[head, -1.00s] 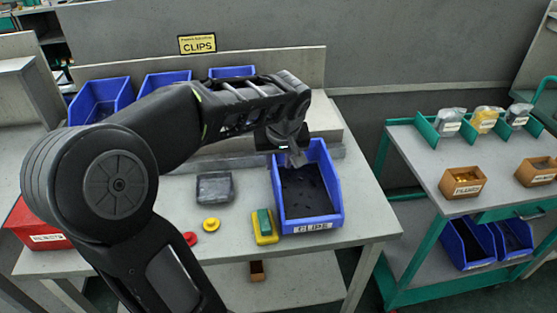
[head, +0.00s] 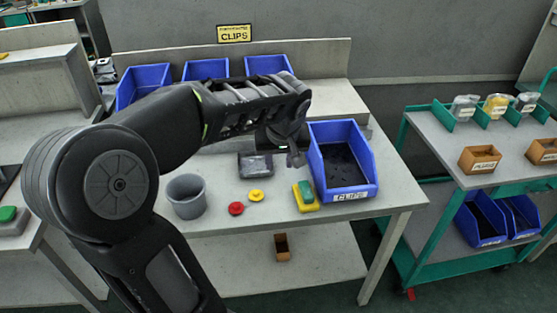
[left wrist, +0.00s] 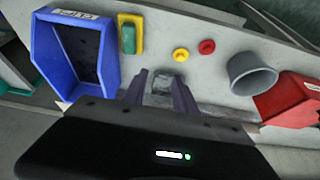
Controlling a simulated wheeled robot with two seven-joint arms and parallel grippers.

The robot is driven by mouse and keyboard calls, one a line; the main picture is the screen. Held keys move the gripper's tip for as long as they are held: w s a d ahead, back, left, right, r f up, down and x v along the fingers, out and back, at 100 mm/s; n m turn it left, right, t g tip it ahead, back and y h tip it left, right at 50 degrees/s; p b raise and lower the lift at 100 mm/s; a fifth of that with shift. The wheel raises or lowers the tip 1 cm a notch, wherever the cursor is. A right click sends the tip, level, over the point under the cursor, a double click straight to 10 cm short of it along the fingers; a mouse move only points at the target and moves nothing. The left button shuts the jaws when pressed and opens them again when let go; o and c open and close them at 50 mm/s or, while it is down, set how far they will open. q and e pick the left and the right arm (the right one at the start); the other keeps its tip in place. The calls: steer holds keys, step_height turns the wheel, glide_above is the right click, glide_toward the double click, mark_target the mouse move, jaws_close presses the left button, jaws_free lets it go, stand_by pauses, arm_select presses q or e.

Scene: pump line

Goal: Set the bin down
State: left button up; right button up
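The blue bin labelled CLIPS (head: 347,190) stands upright on the grey table (head: 372,222) near its right end, with dark small parts inside. It also shows at the upper left of the left wrist view (left wrist: 45,62). My left gripper (head: 296,158) is just left of the bin's rim in the head view. In the left wrist view its two fingers (left wrist: 160,85) are apart with nothing held between them, and the bin is clear of them to the left. My right gripper is in neither view.
A red bin (left wrist: 290,103) sits beyond the bucket. Blue bins (head: 206,70) line the back; a green-framed cart (head: 440,190) stands right.

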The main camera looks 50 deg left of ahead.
arm_select(q)
steer(key=w+d+f+m+t+h, duration=0.35)
steer(key=w+d+f+m, duration=0.2)
steer(key=w+d, duration=0.45)
steer(key=w+d+f+m+h, duration=0.2)
steer(key=d+f, duration=0.9)
steer(key=f, duration=0.2)
steer(key=s+d+f+g+h, duration=0.1)
steer(key=s+d+f, duration=0.6)
steer(key=d+f, duration=0.3)
steer(key=s+d+f+g, duration=0.1)
steer(key=s+d+f, duration=0.1)
steer(key=s, duration=0.3)
steer(key=s+d+f+m+g+h, duration=0.1)
steer(key=s+d+f+g, duration=0.1)
steer(key=s+f, duration=0.3)
steer(key=s+d+f+g, duration=0.1)
steer(key=s+d+f, duration=0.2)
steer(key=s, duration=0.3)
steer(key=shift+s+d+f+g, duration=0.25)
steer(key=shift+s+f+g, duration=0.05)
steer(key=shift+f+g, duration=0.1)
steer(key=shift+m+h, duration=0.25)
